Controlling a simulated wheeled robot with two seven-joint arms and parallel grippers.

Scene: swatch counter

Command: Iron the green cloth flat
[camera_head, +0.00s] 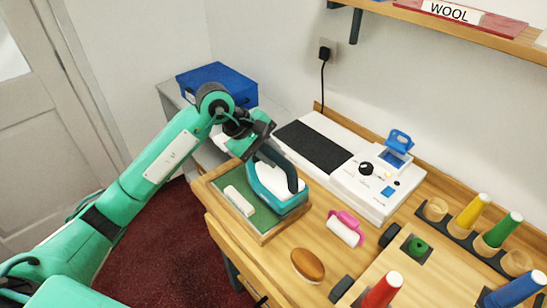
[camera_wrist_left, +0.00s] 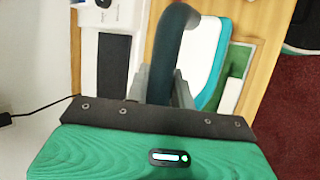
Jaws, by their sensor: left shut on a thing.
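The green cloth (camera_head: 262,221) lies in a shallow wooden-framed tray (camera_head: 268,239) at the counter's left end; part of it also shows in the left wrist view (camera_wrist_left: 237,60). A teal and white iron (camera_head: 285,193) with a dark handle covers the right part of the cloth. My left gripper (camera_head: 255,148) reaches over from the left and is shut on the handle, which passes between its fingers in the left wrist view (camera_wrist_left: 160,85). The iron's underside is hidden, so I cannot tell whether it touches the cloth. My right gripper is not in view.
A white bar (camera_head: 239,201) lies on the cloth's left part. A white machine (camera_head: 375,186) stands behind the iron. A pink-handled roller (camera_head: 345,228) and a brown oval brush (camera_head: 308,265) lie to the right. Coloured cones (camera_head: 470,213) stand at far right. A blue box (camera_head: 216,82) is behind my arm.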

